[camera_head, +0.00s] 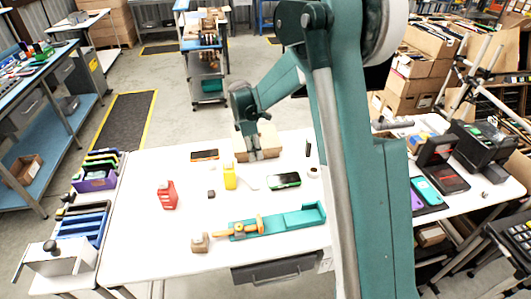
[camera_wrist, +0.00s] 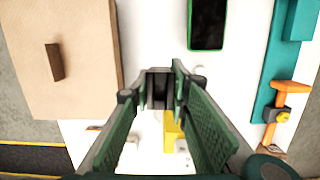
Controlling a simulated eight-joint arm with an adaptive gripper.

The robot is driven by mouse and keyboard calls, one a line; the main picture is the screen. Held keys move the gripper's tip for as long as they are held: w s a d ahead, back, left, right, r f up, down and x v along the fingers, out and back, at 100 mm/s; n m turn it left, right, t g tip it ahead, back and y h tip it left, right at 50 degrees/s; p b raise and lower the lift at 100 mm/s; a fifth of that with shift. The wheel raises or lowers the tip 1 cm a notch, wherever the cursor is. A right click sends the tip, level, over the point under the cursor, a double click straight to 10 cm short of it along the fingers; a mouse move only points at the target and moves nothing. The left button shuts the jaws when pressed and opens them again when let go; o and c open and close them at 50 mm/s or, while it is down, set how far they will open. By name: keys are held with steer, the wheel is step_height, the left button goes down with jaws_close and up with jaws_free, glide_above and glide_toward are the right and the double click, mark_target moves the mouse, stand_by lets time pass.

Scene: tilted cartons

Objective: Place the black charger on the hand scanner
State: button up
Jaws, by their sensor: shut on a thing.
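My gripper (camera_head: 257,153) is above the far part of the white table, in front of the brown carton. In the wrist view, its green-padded fingers (camera_wrist: 153,95) are closed on a small dark grey block (camera_wrist: 160,88), which looks like the black charger; the fingers hide part of it. A flat black-screened device with a green rim (camera_head: 285,181) lies on the table and also shows in the wrist view (camera_wrist: 208,24). Another one, with an orange rim (camera_head: 204,155), lies farther left. I cannot tell for sure which is the hand scanner.
A brown carton (camera_head: 242,146) stands behind my gripper. A yellow item (camera_head: 230,177), a small dark cube (camera_head: 211,194) and a red holder (camera_head: 168,195) stand left of the green-rimmed device. A teal tray (camera_head: 303,216) with an orange clamp (camera_head: 240,230) lies at the front.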

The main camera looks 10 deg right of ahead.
steer(key=s+d+r+p, duration=0.1)
steer(key=s+d+r, duration=0.1)
steer(key=d, duration=1.7)
steer(key=s+d+r+p, duration=0.2)
steer(key=d, duration=1.8)
steer(key=shift+d+r, duration=0.25)
steer(key=shift+f, duration=3.15)
steer(key=shift+f, duration=1.85)
steer(key=shift+f, duration=0.2)
